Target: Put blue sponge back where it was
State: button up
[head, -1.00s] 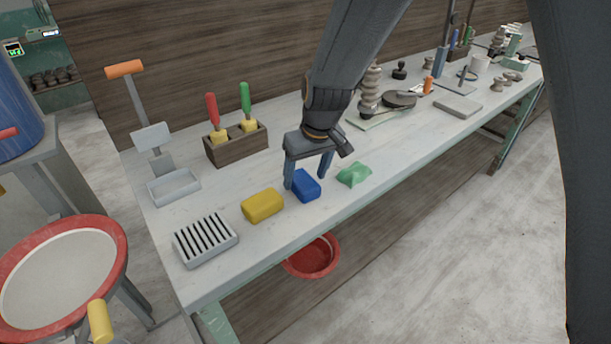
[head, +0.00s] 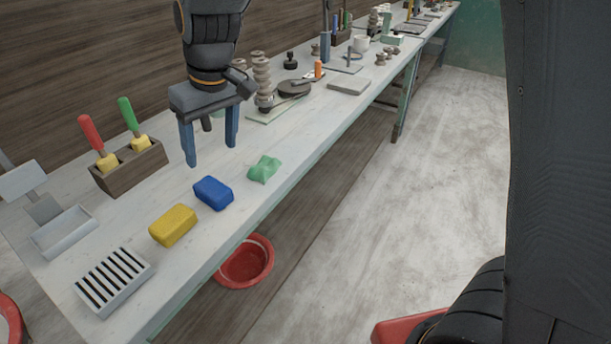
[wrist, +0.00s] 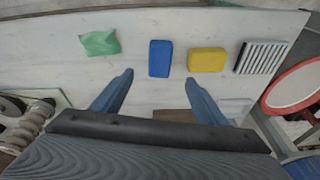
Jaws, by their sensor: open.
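The blue sponge (head: 213,193) lies flat on the white workbench (head: 310,120), between the yellow sponge (head: 173,225) and a crumpled green cloth (head: 264,169). My gripper (head: 210,155) is open and empty above the bench, behind the blue sponge and apart from it. In the wrist view, the blue sponge (wrist: 160,58) lies beyond the two open fingertips (wrist: 163,78), with the yellow sponge (wrist: 206,60) to its right and the green cloth (wrist: 100,42) to its left.
A slatted grey rack (head: 113,280) stands at the near left bench corner. A wooden holder (head: 130,168) with red- and green-handled tools stands behind the sponges. A red bowl (head: 246,262) sits below the bench edge. Stacked clay pieces (head: 263,82) stand behind, right of my gripper.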

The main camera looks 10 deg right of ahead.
jog(key=s+d+f+m, duration=0.2)
jog(key=s+d+f, duration=0.1)
jog(key=d, duration=0.6)
jog(key=s+d+f+m+h, duration=0.1)
jog(key=s+d+f+m, duration=0.2)
jog(key=s+d, duration=0.3)
jog(key=s+d+f+m+g+h, duration=0.1)
jog(key=s+d+f+m, duration=0.1)
jog(key=d, duration=1.2)
jog(key=s+f, duration=0.1)
jog(key=s, duration=0.1)
jog(key=shift+s+d+m, duration=0.25)
jog(key=shift+s+m, duration=0.05)
jog(key=shift+m, duration=0.1)
